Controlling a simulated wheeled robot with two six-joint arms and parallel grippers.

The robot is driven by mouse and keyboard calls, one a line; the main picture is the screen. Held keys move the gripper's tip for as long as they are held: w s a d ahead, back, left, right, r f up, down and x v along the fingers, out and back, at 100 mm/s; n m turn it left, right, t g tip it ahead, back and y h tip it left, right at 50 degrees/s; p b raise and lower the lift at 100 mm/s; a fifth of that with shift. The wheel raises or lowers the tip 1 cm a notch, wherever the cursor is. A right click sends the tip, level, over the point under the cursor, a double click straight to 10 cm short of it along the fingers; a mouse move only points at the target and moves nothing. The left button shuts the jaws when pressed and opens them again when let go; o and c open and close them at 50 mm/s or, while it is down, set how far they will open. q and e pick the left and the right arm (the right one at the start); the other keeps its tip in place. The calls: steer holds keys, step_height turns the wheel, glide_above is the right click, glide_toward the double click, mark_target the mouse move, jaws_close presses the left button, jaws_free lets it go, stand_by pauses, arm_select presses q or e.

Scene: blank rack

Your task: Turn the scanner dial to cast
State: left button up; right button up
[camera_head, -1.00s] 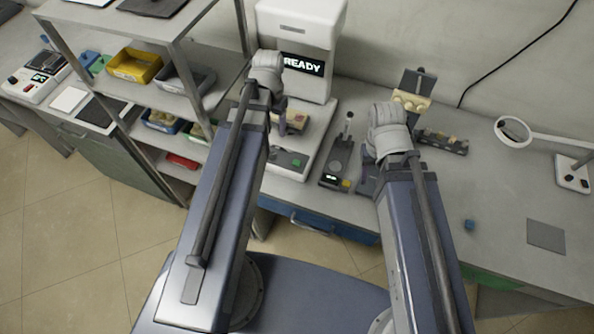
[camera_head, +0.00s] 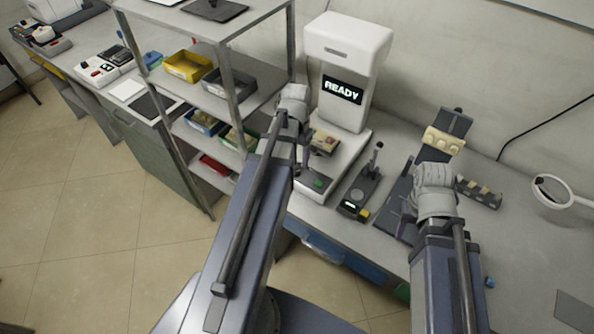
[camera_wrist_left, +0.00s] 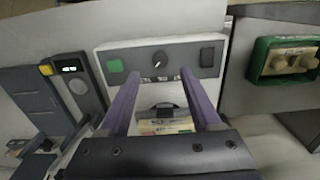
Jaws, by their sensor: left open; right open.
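The white scanner (camera_head: 347,50) stands against the wall with READY on its screen. In the left wrist view its front panel holds a round dark dial (camera_wrist_left: 160,59) with a pale pointer mark, between a green button (camera_wrist_left: 115,66) and a dark switch (camera_wrist_left: 207,57). The small labels by the dial are too blurred to read. My left gripper (camera_wrist_left: 158,92) is open, its two purple fingers apart on either side of the dial in the picture, with no contact visible. In the head view my left gripper (camera_head: 304,150) is over the scanner's base. My right gripper (camera_head: 408,212) is open, away from the scanner.
A tan block (camera_head: 324,141) sits on the scanner bed. A small device with a lever (camera_head: 361,190) stands to its right, and a stand with a tan piece (camera_head: 444,141) is beyond my right gripper. A metal shelf (camera_head: 235,90) with bins rises close at the left.

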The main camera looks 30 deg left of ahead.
mark_target(296, 171)
arm_select(q)
step_height(296, 171, down, 6)
steer(key=b, duration=0.5)
arm_select(e)
step_height(296, 171, down, 6)
arm_select(q)
steer(key=shift+c, duration=0.2)
jaws_close()
